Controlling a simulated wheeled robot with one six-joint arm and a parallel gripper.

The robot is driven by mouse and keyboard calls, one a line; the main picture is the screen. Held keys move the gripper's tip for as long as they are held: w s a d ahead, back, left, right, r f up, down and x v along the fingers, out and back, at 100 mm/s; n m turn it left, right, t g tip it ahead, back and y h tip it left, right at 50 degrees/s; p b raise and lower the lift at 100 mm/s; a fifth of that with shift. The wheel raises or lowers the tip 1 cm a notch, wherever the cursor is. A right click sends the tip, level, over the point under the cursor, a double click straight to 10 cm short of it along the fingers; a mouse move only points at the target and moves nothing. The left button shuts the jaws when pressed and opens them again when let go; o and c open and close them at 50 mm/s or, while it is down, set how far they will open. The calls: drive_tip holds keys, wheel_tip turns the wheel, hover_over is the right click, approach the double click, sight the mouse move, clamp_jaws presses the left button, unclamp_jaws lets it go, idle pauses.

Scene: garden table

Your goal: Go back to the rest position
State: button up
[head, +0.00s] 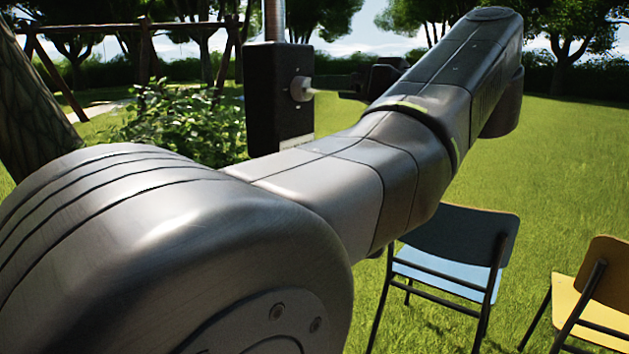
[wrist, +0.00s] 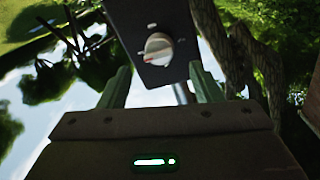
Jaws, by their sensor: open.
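My gripper (wrist: 159,68) is open, with its two greenish fingers apart in the wrist view and nothing held between them. A black box (wrist: 130,15) with a round pale knob (wrist: 158,46) lies just past the fingertips. In the head view the box (head: 279,130) hangs on or stands against a thin post, with its knob (head: 300,88) facing right, towards my gripper (head: 330,87). The gripper is close to the knob; I cannot tell whether they touch. My arm spans the middle of the head view and hides what is behind it.
A chair with a blue seat (head: 445,271) and a yellow chair (head: 596,290) stand on the grass at lower right. A tree trunk (head: 35,100) is at left, with a bush (head: 180,125) behind the box. The lawn at right is open. No table shows.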

drive_tip(key=p+v, duration=0.2)
drive_tip(key=v, duration=0.6)
drive_tip(key=w+a+m+p, duration=0.9)
drive_tip(key=a+m+p, duration=0.1)
drive_tip(key=p, duration=0.3)
drive_tip(key=shift+m+g, duration=0.4)
drive_tip(key=shift+m, duration=0.2)
idle(1.0)
drive_tip(key=shift+a, duration=0.1)
drive_tip(key=shift+s+f, duration=0.1)
drive_tip(key=shift+f, duration=0.05)
